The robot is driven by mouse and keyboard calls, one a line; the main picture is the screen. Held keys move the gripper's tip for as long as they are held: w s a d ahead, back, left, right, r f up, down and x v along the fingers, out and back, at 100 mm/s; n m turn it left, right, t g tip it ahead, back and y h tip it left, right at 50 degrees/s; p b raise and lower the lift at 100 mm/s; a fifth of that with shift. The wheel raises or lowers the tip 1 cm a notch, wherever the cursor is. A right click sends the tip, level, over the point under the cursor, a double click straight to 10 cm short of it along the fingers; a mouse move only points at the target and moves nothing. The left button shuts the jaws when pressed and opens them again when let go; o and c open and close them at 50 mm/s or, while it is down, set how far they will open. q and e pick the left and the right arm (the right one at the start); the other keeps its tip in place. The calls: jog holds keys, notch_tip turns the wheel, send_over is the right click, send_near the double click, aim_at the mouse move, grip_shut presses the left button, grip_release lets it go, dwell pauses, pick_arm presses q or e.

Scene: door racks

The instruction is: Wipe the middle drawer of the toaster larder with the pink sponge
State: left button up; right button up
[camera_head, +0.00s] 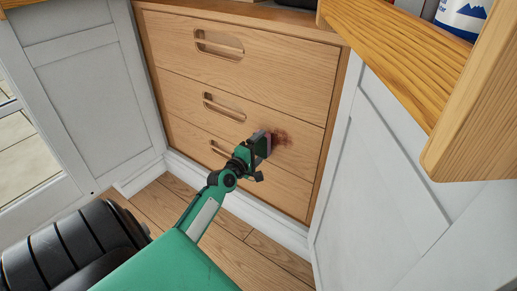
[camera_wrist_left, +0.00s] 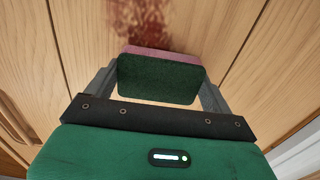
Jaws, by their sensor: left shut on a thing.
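The larder's drawer stack has three wooden drawers; the middle drawer (camera_head: 185,98) is shut, with a cut-out handle. A reddish-brown stain (camera_head: 284,137) marks its lower right front; the stain also shows in the left wrist view (camera_wrist_left: 150,20). My left gripper (camera_head: 262,146) is at the drawer front, just left of and below the stain. In the left wrist view the gripper (camera_wrist_left: 157,85) is shut on the sponge (camera_wrist_left: 165,80), which has a dark green face and a pink edge. The pink edge is at or very near the wood; contact is unclear. My right gripper is not in view.
The top drawer (camera_head: 270,70) and bottom drawer (camera_head: 250,180) are shut. White panels (camera_head: 375,200) flank the stack at an angle. Wooden floor (camera_head: 240,250) lies below.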

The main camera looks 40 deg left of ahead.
pick_arm(q)
jog(key=shift+w+a, duration=0.1)
jog(key=shift+w, duration=0.45)
